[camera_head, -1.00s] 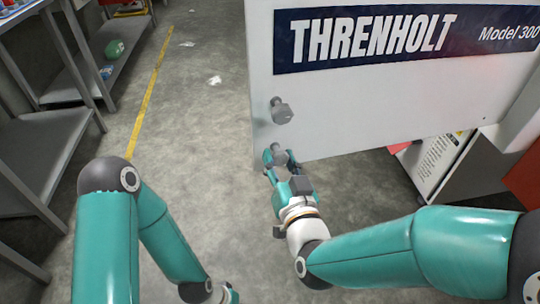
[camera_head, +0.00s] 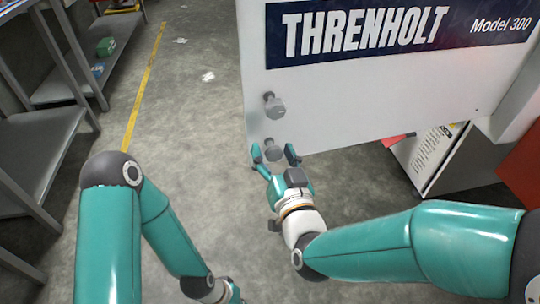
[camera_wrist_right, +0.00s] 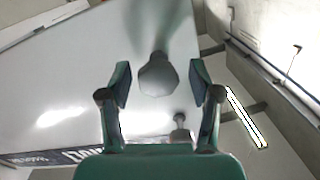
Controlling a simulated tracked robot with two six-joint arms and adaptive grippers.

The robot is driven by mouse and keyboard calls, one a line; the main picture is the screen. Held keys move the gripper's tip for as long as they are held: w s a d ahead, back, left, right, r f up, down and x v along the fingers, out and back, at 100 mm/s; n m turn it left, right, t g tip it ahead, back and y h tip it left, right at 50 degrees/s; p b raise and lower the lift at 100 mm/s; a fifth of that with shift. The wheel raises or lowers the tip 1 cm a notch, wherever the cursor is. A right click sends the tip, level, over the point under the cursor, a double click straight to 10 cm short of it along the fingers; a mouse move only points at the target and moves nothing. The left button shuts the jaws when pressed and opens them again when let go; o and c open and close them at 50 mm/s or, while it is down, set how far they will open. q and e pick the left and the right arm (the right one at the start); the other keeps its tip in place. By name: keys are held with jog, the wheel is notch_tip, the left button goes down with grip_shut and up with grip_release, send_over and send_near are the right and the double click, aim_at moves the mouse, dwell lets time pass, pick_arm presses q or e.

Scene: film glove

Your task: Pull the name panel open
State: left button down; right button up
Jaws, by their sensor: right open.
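The white name panel (camera_head: 350,105) with its dark blue THRENHOLT strip fills the upper right of the head view. Two grey knobs sit near its left edge, an upper knob (camera_head: 274,106) and a lower knob (camera_head: 273,149). My right gripper (camera_head: 274,153) is open, its fingers spread to either side of the lower knob. The right wrist view shows a knob (camera_wrist_right: 158,76) between the open fingertips, with gaps on both sides, and the panel (camera_wrist_right: 60,95) behind. My left gripper (camera_head: 234,292) barely shows at the bottom edge; its fingers cannot be made out.
A grey metal shelf (camera_head: 45,145) stands at the left. A yellow line (camera_head: 145,82) runs along the open concrete floor. A white box with printed text (camera_head: 432,152) stands below the panel at the right, near a red surface (camera_head: 522,172).

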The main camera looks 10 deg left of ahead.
aim_at(274, 118)
notch_tip(274, 118, up, 9)
jog(key=shift+r, duration=0.15)
dwell(0.6)
